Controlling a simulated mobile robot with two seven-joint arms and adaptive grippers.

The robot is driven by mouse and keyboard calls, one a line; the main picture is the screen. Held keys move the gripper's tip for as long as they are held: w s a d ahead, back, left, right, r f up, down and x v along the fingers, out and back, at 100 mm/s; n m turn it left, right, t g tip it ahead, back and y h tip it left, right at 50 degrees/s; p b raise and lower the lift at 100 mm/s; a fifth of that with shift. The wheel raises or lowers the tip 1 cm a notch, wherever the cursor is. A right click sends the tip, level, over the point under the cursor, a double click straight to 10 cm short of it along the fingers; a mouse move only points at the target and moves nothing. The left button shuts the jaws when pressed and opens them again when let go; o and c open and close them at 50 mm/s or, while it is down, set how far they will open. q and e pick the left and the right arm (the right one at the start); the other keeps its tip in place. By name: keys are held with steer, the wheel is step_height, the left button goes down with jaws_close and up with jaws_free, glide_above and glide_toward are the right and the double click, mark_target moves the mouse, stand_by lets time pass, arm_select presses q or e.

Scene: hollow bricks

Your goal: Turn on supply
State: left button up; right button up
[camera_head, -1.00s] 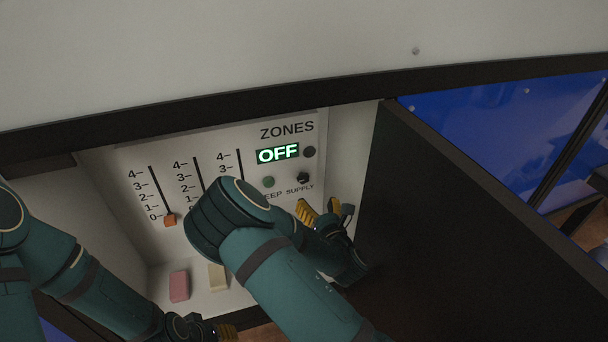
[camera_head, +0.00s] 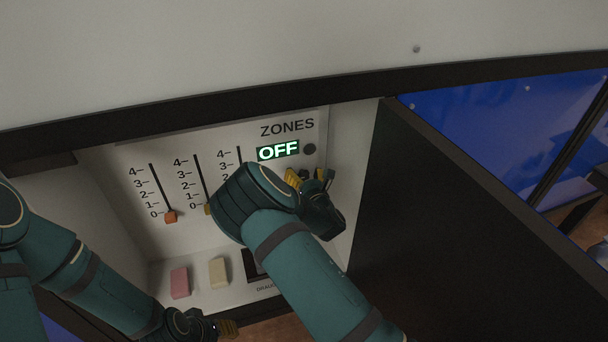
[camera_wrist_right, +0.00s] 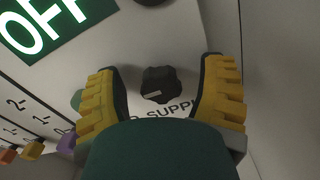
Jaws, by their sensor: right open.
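The control panel (camera_head: 140,185) is headed "ZONES" and has a lit green display (camera_head: 278,151) reading "OFF". The dark supply knob (camera_wrist_right: 159,85) shows in the right wrist view above the partly covered word "SUPPLY", with a pale mark low on it. My right gripper (camera_head: 308,177) is open at the panel in the head view and covers most of the knob there. In the right wrist view its yellow fingers (camera_wrist_right: 163,92) stand on either side of the knob, apart from it. My left gripper (camera_head: 228,328) is low at the bottom edge; its jaw state is unclear.
Sliders with orange (camera_head: 170,216) and yellow knobs are left of my right arm. A pink block (camera_head: 180,282) and a cream block (camera_head: 219,272) are on the ledge below. A dark open door (camera_head: 450,230) bounds the right side. A round dark button (camera_head: 310,149) is beside the display.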

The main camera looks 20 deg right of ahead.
steer(key=c, duration=1.2)
arm_select(q)
steer(key=shift+f, duration=0.1)
arm_select(e)
steer(key=shift+m+b, duration=0.65)
steer(key=shift+m, duration=0.15)
steer(key=m+b, duration=0.2)
steer(key=m, duration=0.1)
steer(key=shift+d, duration=0.1)
steer(key=m+b, duration=0.4)
steer(key=m, duration=0.2)
steer(key=shift+d+f+m+b, duration=0.1)
steer(key=shift+f+m+b, duration=0.05)
steer(key=shift+m+b, duration=0.25)
steer(key=m+b, duration=0.3)
steer(key=m, duration=0.1)
arm_select(q)
step_height(320, 180, down, 13)
steer(key=s+b, duration=0.1)
steer(key=b, duration=0.1)
steer(key=shift+d, duration=0.15)
arm_select(e)
steer(key=shift+m, duration=1.3)
arm_select(q)
steer(key=shift+s+f, duration=0.1)
steer(key=shift+f, duration=0.05)
